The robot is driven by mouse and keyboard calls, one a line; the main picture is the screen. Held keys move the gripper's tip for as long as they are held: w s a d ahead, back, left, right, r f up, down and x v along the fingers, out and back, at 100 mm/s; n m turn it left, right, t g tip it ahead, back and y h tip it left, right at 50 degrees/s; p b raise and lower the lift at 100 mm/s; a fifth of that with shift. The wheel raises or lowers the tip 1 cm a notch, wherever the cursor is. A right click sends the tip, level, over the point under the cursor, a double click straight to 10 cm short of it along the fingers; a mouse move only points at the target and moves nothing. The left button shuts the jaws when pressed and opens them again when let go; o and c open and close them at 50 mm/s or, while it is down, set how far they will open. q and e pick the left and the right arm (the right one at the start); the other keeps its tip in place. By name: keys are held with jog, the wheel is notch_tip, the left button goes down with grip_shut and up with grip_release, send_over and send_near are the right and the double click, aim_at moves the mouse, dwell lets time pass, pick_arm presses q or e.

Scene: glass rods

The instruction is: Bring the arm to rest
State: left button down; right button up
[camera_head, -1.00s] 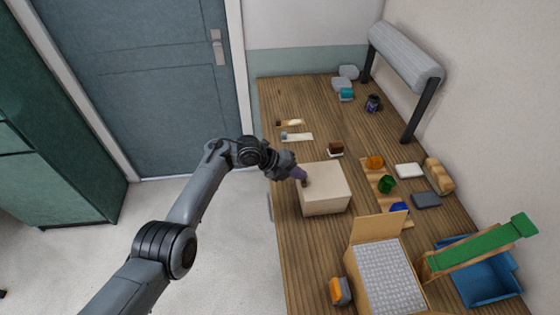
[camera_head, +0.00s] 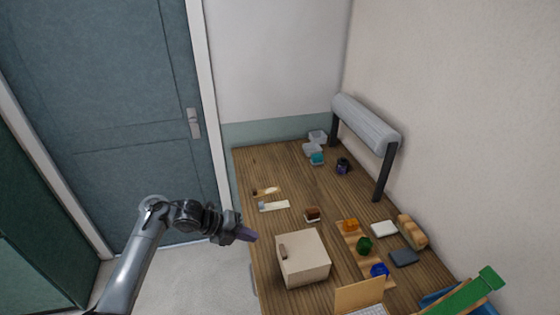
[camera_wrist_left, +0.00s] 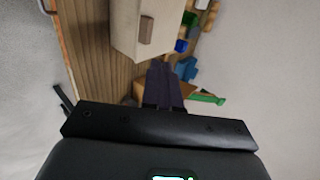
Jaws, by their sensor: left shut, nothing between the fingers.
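My left gripper (camera_head: 248,235) is shut and empty. In the head view it is off the left edge of the wooden table, left of a beige box (camera_head: 308,262) with a brown handle (camera_head: 283,251). A gap shows between the fingertips and the box. In the left wrist view the dark fingers (camera_wrist_left: 163,72) are together, with the box (camera_wrist_left: 128,24) and its handle (camera_wrist_left: 146,30) beyond them. My right gripper is not in view.
Open floor lies left of the table.

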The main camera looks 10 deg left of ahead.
pick_arm(q)
jog(key=s+d+f+n+g+y, duration=0.1)
jog(key=s+d+f+n, duration=0.1)
jog(key=s+f, duration=1.25)
jog(key=s+d+f+n+g, duration=0.1)
jog(key=s+d+f+g, duration=0.15)
jog(key=s+f, duration=1.2)
jog(key=s+f+n+t+y, duration=0.2)
jog(key=s+f+n+y, duration=0.1)
jog(key=s+n, duration=0.25)
jog(key=s+a+r+n+y+p, duration=0.1)
jog(key=a+r+n+p, duration=0.2)
jog(key=r+n, duration=0.4)
jog(key=s+a+r+n+t+y+p, duration=0.1)
jog(key=r+n+p, duration=0.4)
jog(key=r, duration=1.1)
jog(key=s+a+r+n+y+p, duration=0.3)
jog(key=a+r+n+p, duration=0.2)
jog(key=r+n, duration=0.4)
notch_tip(320, 180, up, 2)
jog(key=shift+a+r, duration=0.25)
jog(key=shift+a, duration=0.15)
